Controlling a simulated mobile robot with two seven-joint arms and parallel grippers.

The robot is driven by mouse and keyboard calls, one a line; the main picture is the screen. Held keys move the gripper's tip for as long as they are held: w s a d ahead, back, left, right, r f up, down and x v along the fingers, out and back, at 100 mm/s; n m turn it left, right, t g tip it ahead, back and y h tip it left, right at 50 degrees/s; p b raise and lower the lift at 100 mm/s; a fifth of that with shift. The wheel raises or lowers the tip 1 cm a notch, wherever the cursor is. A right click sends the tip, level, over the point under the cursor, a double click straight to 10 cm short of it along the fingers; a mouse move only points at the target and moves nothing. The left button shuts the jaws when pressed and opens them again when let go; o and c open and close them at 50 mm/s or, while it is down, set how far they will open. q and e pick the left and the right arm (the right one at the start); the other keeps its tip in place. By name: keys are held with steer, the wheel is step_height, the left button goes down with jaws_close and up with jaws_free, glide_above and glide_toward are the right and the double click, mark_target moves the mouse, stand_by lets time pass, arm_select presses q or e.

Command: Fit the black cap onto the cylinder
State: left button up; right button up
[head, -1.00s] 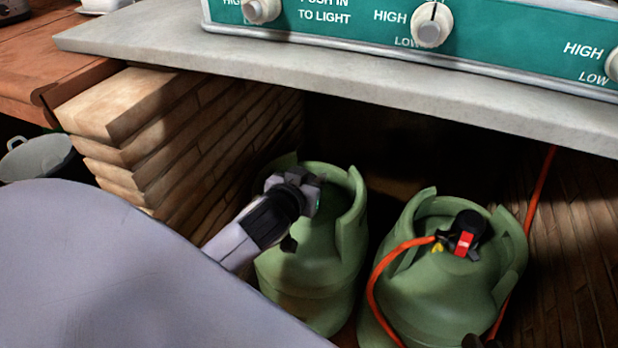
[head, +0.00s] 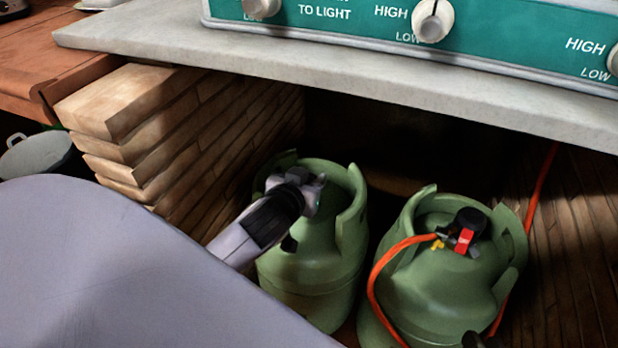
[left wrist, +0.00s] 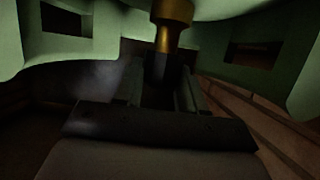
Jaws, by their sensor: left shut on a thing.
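The left green gas cylinder (head: 305,270) stands under the counter, with a raised collar around its top. My left gripper (head: 312,192) reaches inside this collar from the left. In the left wrist view, my left gripper (left wrist: 158,92) is shut on a small black piece, seemingly the black cap (left wrist: 158,68). It is in line with a brass valve (left wrist: 172,14) and appears to meet its end; shadow hides whether it is seated. The head view hides the cap behind the gripper. Small dark tips (head: 474,341) at the bottom edge may be my right gripper; their opening cannot be told.
A second green cylinder (head: 430,290) stands at right with a black-and-red regulator (head: 466,236) and an orange hose (head: 374,285). A grey counter slab (head: 350,80) overhangs both. A brick wall (head: 190,150) rises close on the left. A gap separates the cylinders.

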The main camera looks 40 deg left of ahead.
arm_select(q)
steer(key=shift+f, duration=0.4)
stand_by(0.4)
steer(key=shift+f, duration=0.2)
arm_select(e)
steer(key=shift+r, duration=0.1)
stand_by(0.8)
arm_select(q)
steer(key=shift+p, duration=0.4)
arm_select(e)
steer(key=shift+r, duration=0.3)
arm_select(q)
steer(key=o, duration=1.1)
steer(key=p+v, duration=0.2)
steer(key=v, duration=0.5)
arm_select(e)
steer(key=shift+s+d+f+n+h, duration=0.15)
steer(key=shift+d+h, duration=0.2)
steer(key=shift+d, duration=0.15)
steer(key=shift+s+d+f+n+h, duration=0.1)
steer(key=shift+s+d+h, duration=0.05)
steer(key=shift+d+h, duration=0.35)
steer(key=shift+s+d+f+n+h, duration=0.15)
steer(key=shift+d+h, duration=0.1)
steer(key=shift+d, duration=0.3)
